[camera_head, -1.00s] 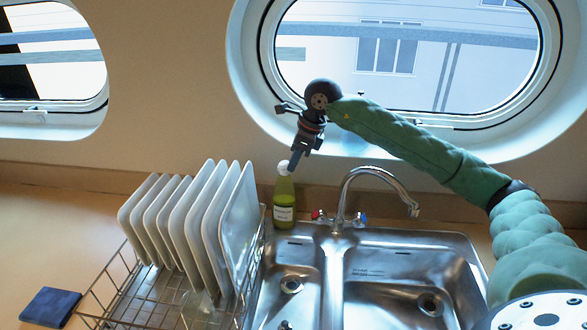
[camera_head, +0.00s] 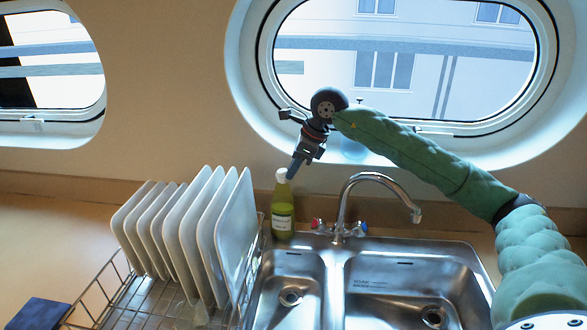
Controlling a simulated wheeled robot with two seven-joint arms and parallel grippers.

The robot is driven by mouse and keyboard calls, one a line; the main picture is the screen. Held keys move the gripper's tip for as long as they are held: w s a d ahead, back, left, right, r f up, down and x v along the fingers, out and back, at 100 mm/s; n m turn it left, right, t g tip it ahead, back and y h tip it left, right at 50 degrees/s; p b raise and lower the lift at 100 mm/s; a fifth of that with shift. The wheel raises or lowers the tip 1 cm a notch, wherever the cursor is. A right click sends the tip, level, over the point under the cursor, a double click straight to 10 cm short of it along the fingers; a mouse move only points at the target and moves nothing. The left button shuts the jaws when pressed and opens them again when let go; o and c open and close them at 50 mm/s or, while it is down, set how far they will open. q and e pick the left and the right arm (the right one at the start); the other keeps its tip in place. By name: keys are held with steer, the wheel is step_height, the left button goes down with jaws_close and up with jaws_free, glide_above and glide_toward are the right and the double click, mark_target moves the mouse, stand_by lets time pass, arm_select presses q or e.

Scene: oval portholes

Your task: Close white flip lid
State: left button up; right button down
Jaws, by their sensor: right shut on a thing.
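A green bottle (camera_head: 282,212) with a pale label stands upright behind the left sink basin, just right of the dish rack. Its white flip lid (camera_head: 280,175) is on top, partly hidden by my gripper; whether the lid is open or shut is too small to tell. My right gripper (camera_head: 292,173) reaches down from the upper right, its fingertips at the right side of the lid. It is shut on the lid, as far as the small view shows. My left gripper is not in view.
A wire rack (camera_head: 108,291) with several upright white plates (camera_head: 190,225) stands close left of the bottle. The faucet (camera_head: 372,178) and double steel sink (camera_head: 395,262) are to the right.

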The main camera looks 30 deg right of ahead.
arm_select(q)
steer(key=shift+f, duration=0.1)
arm_select(e)
steer(key=shift+s+f, duration=0.1)
steer(key=shift+f, duration=0.35)
steer(key=c, duration=1.7)
jaws_free()
steer(key=shift+o, duration=1.3)
steer(key=shift+w+d, duration=0.1)
steer(key=shift+w, duration=0.15)
arm_select(q)
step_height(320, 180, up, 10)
steer(key=b, duration=0.2)
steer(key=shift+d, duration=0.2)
arm_select(e)
steer(key=v, duration=0.7)
steer(key=shift+r, duration=0.4)
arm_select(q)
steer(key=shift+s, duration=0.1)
arm_select(e)
steer(key=shift+o, duration=0.4)
steer(key=shift+d, duration=0.1)
